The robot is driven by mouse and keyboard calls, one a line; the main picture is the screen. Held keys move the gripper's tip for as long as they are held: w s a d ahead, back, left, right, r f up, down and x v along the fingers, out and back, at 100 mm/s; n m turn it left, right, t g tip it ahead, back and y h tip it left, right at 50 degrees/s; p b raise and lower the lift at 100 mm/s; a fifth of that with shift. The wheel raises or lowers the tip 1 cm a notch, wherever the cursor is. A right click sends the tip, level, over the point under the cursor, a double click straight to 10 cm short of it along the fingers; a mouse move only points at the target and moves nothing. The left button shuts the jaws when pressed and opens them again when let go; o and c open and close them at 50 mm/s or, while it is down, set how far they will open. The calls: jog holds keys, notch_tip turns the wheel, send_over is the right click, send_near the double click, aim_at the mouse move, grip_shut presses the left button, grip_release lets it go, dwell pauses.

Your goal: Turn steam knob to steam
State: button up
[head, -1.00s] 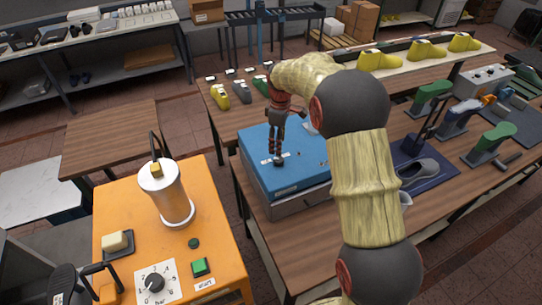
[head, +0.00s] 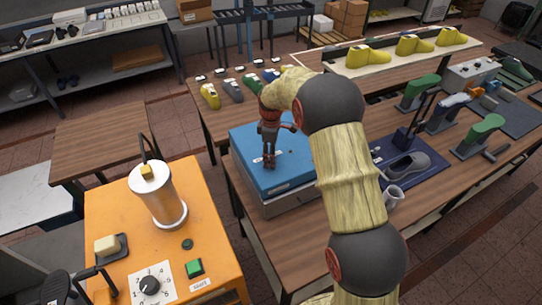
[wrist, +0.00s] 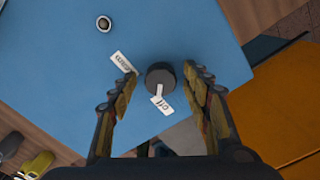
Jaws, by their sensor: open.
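The steam knob (wrist: 160,76) is a round black knob on top of a blue box (head: 302,166). In the wrist view its white pointer line is directed at the "off" label (wrist: 163,106). The "steam" label (wrist: 123,62) lies to the left of the knob. My gripper (wrist: 160,73) is open, with one finger on each side of the knob and gaps showing between. In the head view my gripper (head: 269,162) reaches down to the box top and largely hides the knob.
A small round button (wrist: 104,23) sits on the box top. An orange machine (head: 130,201) with a dial stands at the left. Several shoe lasts (head: 240,88) stand behind the box. A grey shoe (head: 408,165) and a mug (head: 393,196) are to its right.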

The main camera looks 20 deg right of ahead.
jog(key=c, duration=1.1)
